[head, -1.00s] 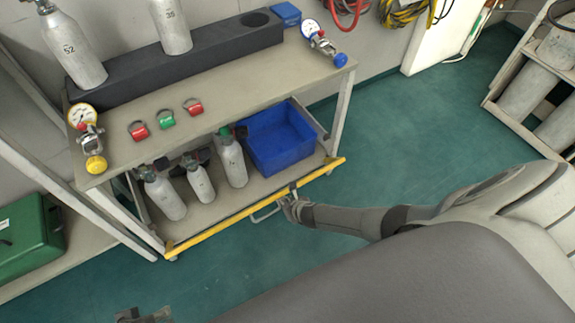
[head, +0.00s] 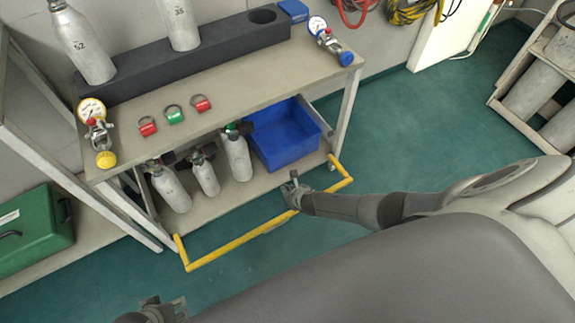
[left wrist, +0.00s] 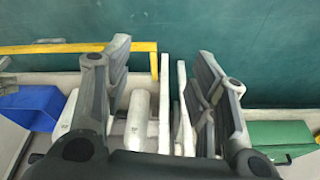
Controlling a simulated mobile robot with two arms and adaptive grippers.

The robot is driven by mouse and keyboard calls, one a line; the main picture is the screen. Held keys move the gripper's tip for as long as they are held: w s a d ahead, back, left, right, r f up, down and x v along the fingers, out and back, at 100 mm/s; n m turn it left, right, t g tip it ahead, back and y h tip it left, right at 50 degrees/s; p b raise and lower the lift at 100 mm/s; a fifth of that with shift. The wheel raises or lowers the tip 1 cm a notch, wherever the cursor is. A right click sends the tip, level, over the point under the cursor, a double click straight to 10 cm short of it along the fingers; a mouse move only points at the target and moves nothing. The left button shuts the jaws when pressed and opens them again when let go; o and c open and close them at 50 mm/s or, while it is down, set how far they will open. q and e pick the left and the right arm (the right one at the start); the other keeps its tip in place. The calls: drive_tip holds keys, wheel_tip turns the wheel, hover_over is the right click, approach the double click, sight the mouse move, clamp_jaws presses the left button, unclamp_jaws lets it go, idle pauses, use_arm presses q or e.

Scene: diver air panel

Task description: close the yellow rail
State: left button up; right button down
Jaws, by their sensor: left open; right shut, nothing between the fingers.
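The yellow rail (head: 232,243) stands out in front of the cart's lower shelf as a wide U, its short side arms meeting the cart at both ends. It also shows in the left wrist view (left wrist: 80,48). My right gripper (head: 291,186) is shut and empty near the rail's middle-right, on its shelf side; I cannot tell if it touches the rail. My arm hides a little of the rail. My left gripper (head: 168,308) is at the bottom edge, apart from the rail. In the left wrist view its fingers (left wrist: 163,85) are spread, with nothing between them.
The lower shelf (head: 225,212) holds small grey cylinders (head: 236,158) and a blue bin (head: 284,138). Gauges, coloured tags and a dark cylinder block stand on the cart top (head: 215,95). A green case (head: 35,235) is at left. Teal floor (head: 420,120) is clear on the right.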

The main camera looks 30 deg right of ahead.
drive_tip(key=shift+f, duration=0.15)
idle(0.7)
use_arm(q)
drive_tip(key=w+a+b+v, duration=0.1)
drive_tip(key=a+b+v, duration=0.15)
drive_tip(key=v, duration=0.75)
use_arm(e)
drive_tip(key=s+f, duration=0.2)
drive_tip(key=s, duration=0.1)
drive_tip(key=shift+f, duration=0.15)
use_arm(q)
drive_tip(key=d+p+x, duration=0.1)
drive_tip(key=p+x, duration=0.1)
drive_tip(key=x, duration=0.7)
drive_tip(key=shift+s+f, duration=0.3)
drive_tip(key=shift+f, duration=0.05)
use_arm(e)
drive_tip(key=s+r, duration=0.2)
drive_tip(key=s, duration=0.4)
drive_tip(key=shift+s+d, duration=0.2)
